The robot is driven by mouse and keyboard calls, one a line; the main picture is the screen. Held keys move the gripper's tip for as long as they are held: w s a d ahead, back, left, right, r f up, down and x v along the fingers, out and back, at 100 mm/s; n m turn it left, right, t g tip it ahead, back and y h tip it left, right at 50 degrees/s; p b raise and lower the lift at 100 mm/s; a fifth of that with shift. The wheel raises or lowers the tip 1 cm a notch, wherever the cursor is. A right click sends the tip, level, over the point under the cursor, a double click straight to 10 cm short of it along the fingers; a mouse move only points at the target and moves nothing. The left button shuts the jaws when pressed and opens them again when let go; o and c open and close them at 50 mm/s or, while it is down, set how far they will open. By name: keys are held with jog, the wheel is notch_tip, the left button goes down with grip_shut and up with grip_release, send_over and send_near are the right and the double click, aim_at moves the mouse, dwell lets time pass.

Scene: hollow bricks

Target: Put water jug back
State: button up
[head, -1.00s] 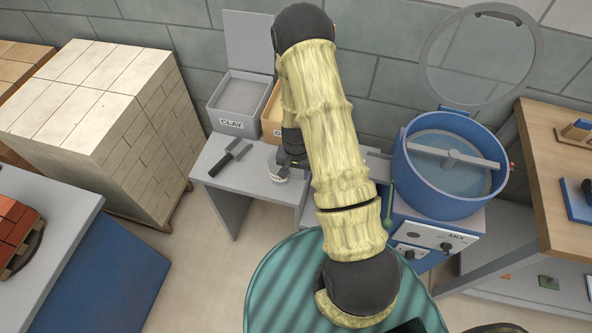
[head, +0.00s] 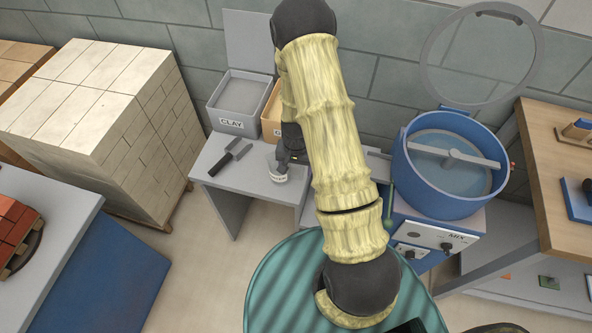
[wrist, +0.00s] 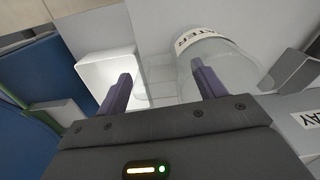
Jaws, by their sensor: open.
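The water jug (head: 278,174) is a clear vessel with a white label. It stands on the grey side table, partly hidden by my gripper in the head view. In the wrist view the clear jug (wrist: 228,62) lies at the upper right, its label ending in "TER". My gripper (wrist: 160,82) is open, its two dark fingers apart. The right finger overlaps the jug's near side; I cannot tell whether it touches. Clear material shows between the fingers, perhaps the jug's handle. In the head view my gripper (head: 291,160) is beside the jug.
The grey table (head: 205,158) also holds a trowel (head: 230,157). Behind are a CLAY bin (head: 238,97) and a partly hidden second bin (head: 271,118). A blue mixer (head: 445,185) stands right, a brick stack (head: 115,120) left.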

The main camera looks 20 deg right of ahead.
notch_tip(320, 180, up, 10)
jog(key=shift+b, duration=0.3)
dwell(0.5)
jog(key=shift+r, duration=0.1)
jog(key=s+a+r+n+t, duration=0.1)
jog(key=s+a+r+n, duration=0.1)
jog(key=s+r, duration=0.3)
jog(key=s+a+r+n+t, duration=0.1)
jog(key=s+r+n, duration=0.3)
jog(key=r, duration=0.5)
jog(key=shift+s+a+r, duration=0.2)
jog(key=shift+s+a, duration=0.5)
jog(key=shift+s, duration=0.55)
